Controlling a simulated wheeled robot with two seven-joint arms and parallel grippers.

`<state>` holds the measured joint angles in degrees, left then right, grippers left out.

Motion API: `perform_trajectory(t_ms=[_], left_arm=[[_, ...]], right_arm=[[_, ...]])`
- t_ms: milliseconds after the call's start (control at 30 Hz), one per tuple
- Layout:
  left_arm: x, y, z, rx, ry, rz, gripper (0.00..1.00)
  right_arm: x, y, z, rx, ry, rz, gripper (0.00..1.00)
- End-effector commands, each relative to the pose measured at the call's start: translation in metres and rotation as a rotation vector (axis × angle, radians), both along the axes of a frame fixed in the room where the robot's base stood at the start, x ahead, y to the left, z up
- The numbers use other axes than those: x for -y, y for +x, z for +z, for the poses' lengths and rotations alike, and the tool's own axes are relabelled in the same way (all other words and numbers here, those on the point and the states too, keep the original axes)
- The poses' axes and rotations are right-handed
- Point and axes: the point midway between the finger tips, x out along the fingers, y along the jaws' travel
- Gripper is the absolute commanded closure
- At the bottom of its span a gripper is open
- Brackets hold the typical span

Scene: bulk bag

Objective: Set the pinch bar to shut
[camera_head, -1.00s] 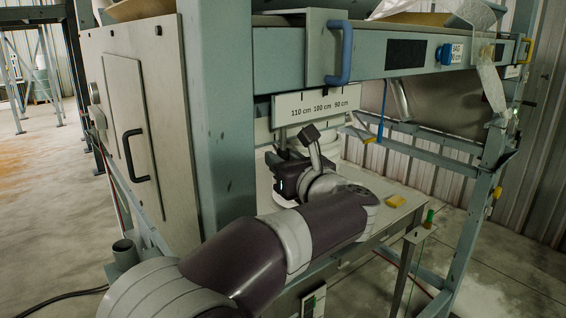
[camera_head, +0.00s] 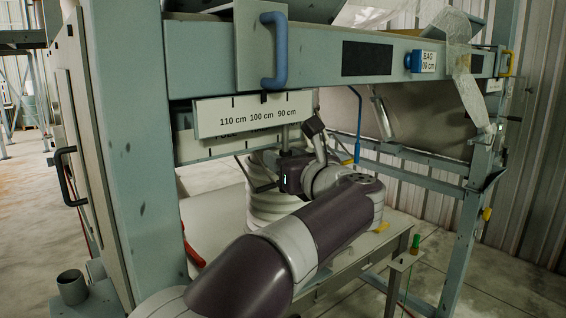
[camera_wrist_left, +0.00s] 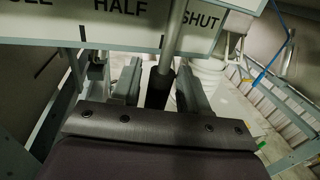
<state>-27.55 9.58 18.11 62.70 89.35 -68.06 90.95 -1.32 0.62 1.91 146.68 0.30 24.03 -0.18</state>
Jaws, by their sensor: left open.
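The pinch bar shows in the left wrist view as a pale rod (camera_wrist_left: 178,35) with a black grip (camera_wrist_left: 159,88). It crosses a white plate (camera_wrist_left: 118,22) marked HALF and SHUT, between those two words and closer to SHUT. My left gripper (camera_wrist_left: 160,88) is open, with one finger on each side of the black grip; I cannot tell whether either finger touches it. In the head view my left gripper (camera_head: 265,172) is below the frame's scale boards, and the grip is hard to make out there. My right gripper is not in view.
A board marked 110, 100 and 90 cm (camera_head: 252,115) hangs in front of the plate, under the beam with a blue handle (camera_head: 273,50). A pale ribbed bag or spout (camera_head: 262,200) is behind my gripper. A table (camera_head: 345,268) and a frame post (camera_head: 135,150) flank my arm.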

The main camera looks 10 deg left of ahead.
Motion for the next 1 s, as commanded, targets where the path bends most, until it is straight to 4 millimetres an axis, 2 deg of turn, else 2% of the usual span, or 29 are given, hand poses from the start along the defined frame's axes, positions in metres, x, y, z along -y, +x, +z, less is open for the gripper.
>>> perform_trajectory(t_ms=[267, 367, 533, 700, 833, 1000], left_arm=[[0.000, 0.000, -0.004, -0.006, 0.000, 0.003, 0.52], [0.006, -0.005, -0.007, -0.006, -0.001, 0.002, 0.52], [0.034, -0.036, -0.013, -0.004, -0.003, -0.003, 0.52], [0.064, -0.069, -0.011, -0.006, -0.001, -0.003, 0.52], [0.078, -0.086, -0.007, -0.006, 0.000, -0.001, 0.52], [0.084, -0.094, -0.004, -0.007, 0.001, 0.002, 0.52]], right_arm=[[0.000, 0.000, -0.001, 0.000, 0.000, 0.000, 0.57], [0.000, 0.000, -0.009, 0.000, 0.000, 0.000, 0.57], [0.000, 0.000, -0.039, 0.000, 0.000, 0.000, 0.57], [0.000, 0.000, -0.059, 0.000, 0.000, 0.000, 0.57], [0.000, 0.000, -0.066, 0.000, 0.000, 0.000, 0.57], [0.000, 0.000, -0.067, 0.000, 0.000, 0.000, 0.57]])
